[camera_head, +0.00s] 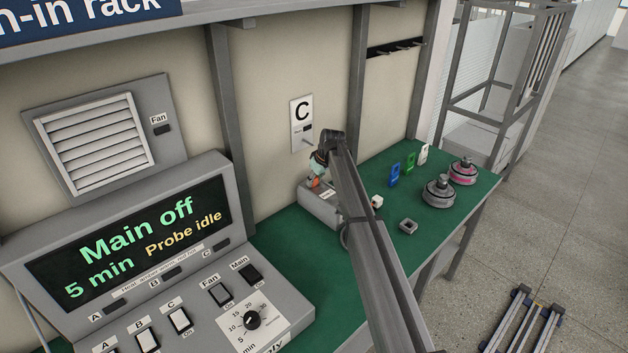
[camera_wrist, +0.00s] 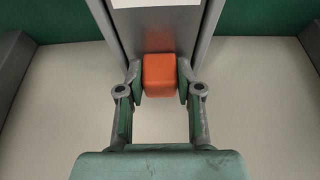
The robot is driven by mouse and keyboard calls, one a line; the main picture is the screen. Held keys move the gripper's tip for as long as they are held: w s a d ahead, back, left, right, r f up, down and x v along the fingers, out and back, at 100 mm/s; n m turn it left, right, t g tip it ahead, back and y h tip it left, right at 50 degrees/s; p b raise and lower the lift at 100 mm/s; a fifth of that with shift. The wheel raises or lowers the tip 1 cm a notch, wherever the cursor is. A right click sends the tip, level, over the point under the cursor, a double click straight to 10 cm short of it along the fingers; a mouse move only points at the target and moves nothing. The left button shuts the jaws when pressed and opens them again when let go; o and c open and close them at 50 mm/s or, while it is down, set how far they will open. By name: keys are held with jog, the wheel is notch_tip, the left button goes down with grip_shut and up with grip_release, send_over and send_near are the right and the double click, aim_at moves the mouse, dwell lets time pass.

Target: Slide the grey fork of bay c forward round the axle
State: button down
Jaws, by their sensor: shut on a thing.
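In the wrist view my gripper (camera_wrist: 160,80) is closed with its two green finger pads on either side of an orange block (camera_wrist: 160,72). The block sits against a grey part (camera_wrist: 122,12), which looks like the fork of bay C. A bit of orange (camera_head: 314,182) shows just under the fingers. My arm covers part of the fixture. I cannot make out the fork's prongs or the axle.
Two hub motors (camera_head: 438,191) (camera_head: 463,171) stand on the green bench (camera_head: 285,245) at right. A small grey square part (camera_head: 408,226) lies nearer. The control console (camera_head: 150,260) is at left.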

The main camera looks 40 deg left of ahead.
aim_at(332, 197)
jog(key=d+b, duration=0.1)
jog(key=d, duration=0.2)
jog(key=s+d+b, duration=0.1)
jog(key=d, duration=0.3)
jog(key=d+b, duration=0.1)
jog(key=d, duration=0.2)
jog(key=shift+s+d, duration=0.25)
jog(key=shift+d, duration=0.1)
jog(key=c, duration=1)
grip_release()
jog(key=shift+f, duration=0.1)
jog(key=shift+c, duration=0.2)
jog(key=shift+d, duration=0.1)
jog(key=shift+w, duration=0.1)
jog(key=v, duration=1.2)
